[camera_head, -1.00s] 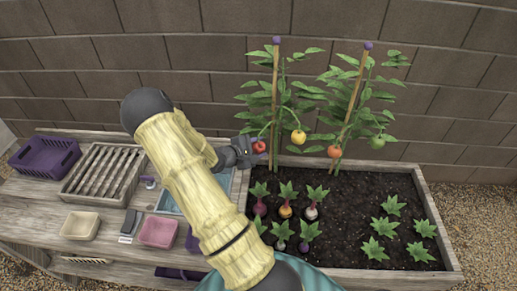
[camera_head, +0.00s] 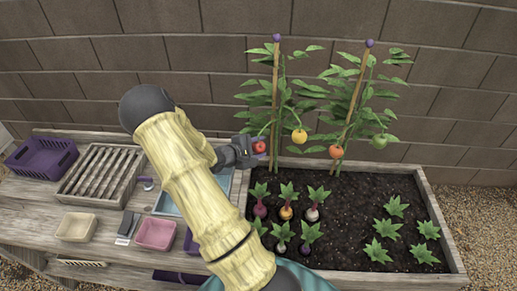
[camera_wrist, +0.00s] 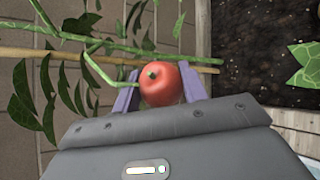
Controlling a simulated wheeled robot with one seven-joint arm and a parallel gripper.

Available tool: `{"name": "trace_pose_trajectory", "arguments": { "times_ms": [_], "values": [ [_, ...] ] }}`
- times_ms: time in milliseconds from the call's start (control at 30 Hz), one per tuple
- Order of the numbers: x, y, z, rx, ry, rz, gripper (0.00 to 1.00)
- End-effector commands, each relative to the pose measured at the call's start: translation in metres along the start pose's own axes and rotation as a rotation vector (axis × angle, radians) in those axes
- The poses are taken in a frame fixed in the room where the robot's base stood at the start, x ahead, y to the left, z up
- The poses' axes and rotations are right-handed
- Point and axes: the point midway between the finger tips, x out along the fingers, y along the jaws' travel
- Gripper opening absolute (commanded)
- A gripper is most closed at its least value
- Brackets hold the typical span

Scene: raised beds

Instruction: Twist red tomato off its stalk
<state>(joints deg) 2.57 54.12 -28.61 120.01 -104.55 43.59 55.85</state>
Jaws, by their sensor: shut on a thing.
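The red tomato (camera_head: 259,146) is at the left side of the left staked plant. In the wrist view the red tomato (camera_wrist: 161,84) sits between the two purple fingers of my gripper (camera_wrist: 160,90), which is shut on it. A green stalk (camera_wrist: 95,66) runs from the vine close to the tomato's left side; whether it still joins the fruit I cannot tell. In the head view my gripper (camera_head: 250,150) reaches in from the left, at the tomato, above the bed's left edge.
A yellow tomato (camera_head: 299,136), an orange tomato (camera_head: 335,152) and a green tomato (camera_head: 379,142) hang to the right. Wooden stakes (camera_head: 275,95) and leaves stand close by. Root vegetables (camera_head: 286,213) grow below. A purple crate (camera_head: 42,158) stands on the left bench.

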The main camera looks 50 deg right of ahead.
Motion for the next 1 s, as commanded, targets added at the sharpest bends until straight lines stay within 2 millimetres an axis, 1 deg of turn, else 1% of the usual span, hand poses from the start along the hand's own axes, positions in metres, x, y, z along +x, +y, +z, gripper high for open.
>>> {"name": "trace_pose_trajectory", "arguments": {
  "times_ms": [1000],
  "values": [
    [0.0002,-0.0018,-0.0011,0.043,0.001,-0.002,0.13]
  ]
}}
